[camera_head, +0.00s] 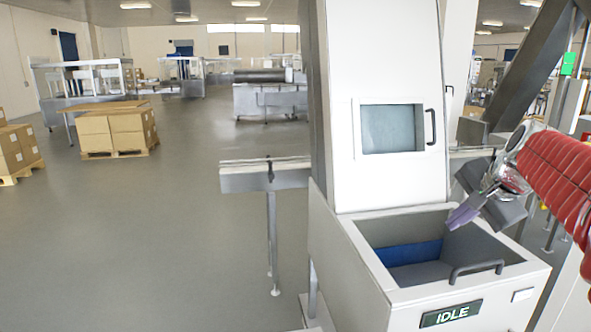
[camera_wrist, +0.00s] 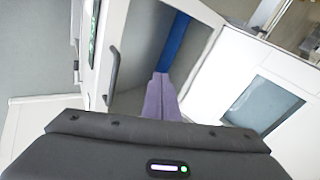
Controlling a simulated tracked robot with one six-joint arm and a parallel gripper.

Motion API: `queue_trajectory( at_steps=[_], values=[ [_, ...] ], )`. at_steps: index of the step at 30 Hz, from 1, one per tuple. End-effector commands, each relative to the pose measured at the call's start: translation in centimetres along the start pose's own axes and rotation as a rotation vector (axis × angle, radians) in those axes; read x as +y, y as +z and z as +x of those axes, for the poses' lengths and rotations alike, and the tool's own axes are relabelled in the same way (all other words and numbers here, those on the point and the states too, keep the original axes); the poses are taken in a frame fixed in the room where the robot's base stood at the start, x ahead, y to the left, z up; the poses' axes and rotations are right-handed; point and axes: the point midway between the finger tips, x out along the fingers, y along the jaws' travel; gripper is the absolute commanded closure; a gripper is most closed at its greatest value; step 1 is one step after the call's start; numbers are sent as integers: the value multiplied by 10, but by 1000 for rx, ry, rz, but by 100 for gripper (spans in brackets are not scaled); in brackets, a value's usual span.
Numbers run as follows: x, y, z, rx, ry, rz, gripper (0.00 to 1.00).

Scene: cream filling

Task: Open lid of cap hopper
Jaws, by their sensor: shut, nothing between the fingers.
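The cap hopper (camera_head: 345,262) is a white box at the front of a tall machine. Its grey inside and a blue strip (camera_head: 410,252) show through the top; I cannot tell whether a clear lid covers it. A dark bar handle (camera_head: 476,268) is at the front edge of the opening, and it also shows in the wrist view (camera_wrist: 112,74). My gripper (camera_head: 450,226), with purple fingers, is shut and empty above the back right part of the opening, apart from the handle. Its fingers show closed together in the wrist view (camera_wrist: 160,76).
A tall white panel (camera_head: 390,185) with a window (camera_head: 390,128) and a side handle (camera_head: 433,126) rises behind the hopper. An "IDLE" sign (camera_head: 451,314) is on the front. A conveyor (camera_head: 266,178) extends left. Boxes on pallets (camera_head: 118,130) stand farther off; the left floor is clear.

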Motion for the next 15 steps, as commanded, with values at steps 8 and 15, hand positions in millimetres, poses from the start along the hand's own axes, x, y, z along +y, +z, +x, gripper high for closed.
queue_trajectory(
  at_steps=[8, 15],
  values=[
    [60, 82, 2, -45, 108, -405, 100],
    [116, 145, 0, -94, 173, -712, 100]
  ],
)
